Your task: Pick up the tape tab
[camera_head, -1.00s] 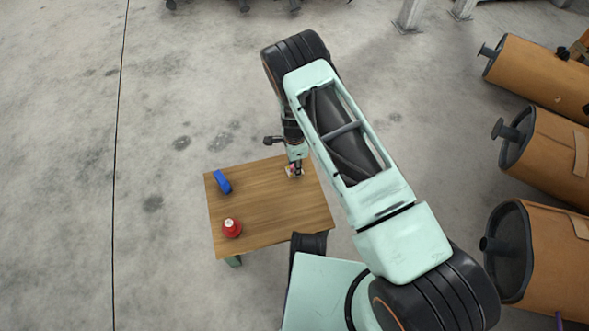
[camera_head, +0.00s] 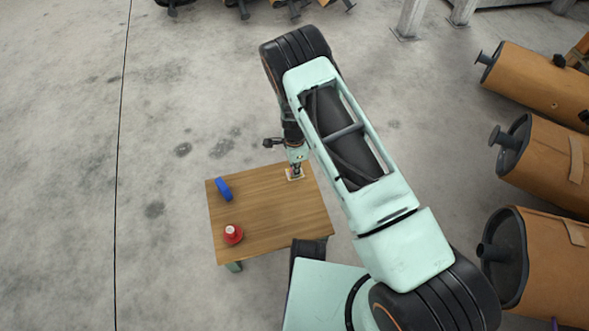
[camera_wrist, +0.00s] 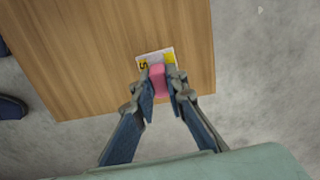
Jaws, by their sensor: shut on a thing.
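A small pink block, which I take to be the tape tab (camera_wrist: 158,82), is between the two fingers of my gripper (camera_wrist: 159,76) in the wrist view. The fingers are shut on it from both sides. Behind it lies a white card (camera_wrist: 153,56) with yellow corner patches, near the table's edge. I cannot tell whether the tab touches the card. In the head view, my gripper (camera_head: 296,173) points down at the far right corner of the wooden table (camera_head: 275,215), over the pale card. The tab is mostly hidden there.
A blue object (camera_head: 224,189) lies at the table's left side. A red object with a white top (camera_head: 232,233) stands at the front left. The table's middle is clear.

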